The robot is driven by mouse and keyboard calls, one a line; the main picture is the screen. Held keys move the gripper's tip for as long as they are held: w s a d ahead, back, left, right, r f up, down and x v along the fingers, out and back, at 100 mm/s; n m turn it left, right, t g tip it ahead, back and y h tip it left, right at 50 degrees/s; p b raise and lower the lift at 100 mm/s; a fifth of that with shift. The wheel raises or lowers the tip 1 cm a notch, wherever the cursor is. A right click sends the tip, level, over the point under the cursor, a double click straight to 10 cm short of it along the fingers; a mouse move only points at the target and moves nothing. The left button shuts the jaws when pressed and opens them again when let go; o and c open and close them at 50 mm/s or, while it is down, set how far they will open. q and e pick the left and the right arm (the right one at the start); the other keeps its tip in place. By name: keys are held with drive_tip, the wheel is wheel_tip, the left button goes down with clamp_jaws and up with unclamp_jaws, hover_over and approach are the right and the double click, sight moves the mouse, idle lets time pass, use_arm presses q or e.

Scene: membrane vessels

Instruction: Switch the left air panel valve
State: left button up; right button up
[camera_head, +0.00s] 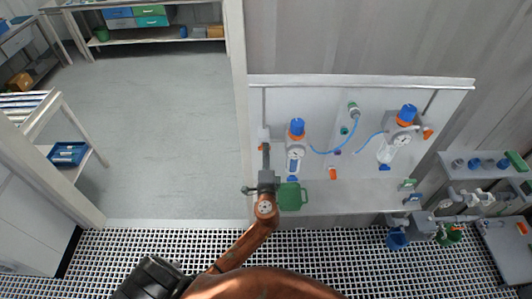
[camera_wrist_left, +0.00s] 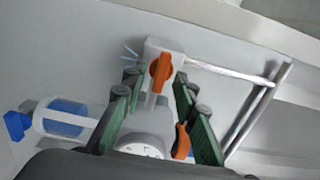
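The left air panel valve has an orange handle (camera_wrist_left: 162,72) on a white body. In the head view its white body (camera_head: 263,133) is on the left of the panel, and the gripper partly covers the valve. My left gripper (camera_head: 266,158) points at it from the front. In the left wrist view the left gripper (camera_wrist_left: 157,84) is open, with one green finger on each side of the orange handle. I cannot tell whether a finger touches it. A round gauge (camera_wrist_left: 140,151) sits below, between the fingers. My right gripper is not in view.
A blue-topped regulator (camera_head: 297,128) is just right of the valve; another blue-topped unit (camera_head: 408,113) stands farther right. A green container (camera_head: 291,196) sits close beside my left wrist. A pipe (camera_wrist_left: 225,72) runs right from the valve. The floor at left is clear.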

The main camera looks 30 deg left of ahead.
use_arm(q)
drive_tip(key=v, duration=1.2)
drive_tip(key=shift+a+f, duration=0.1)
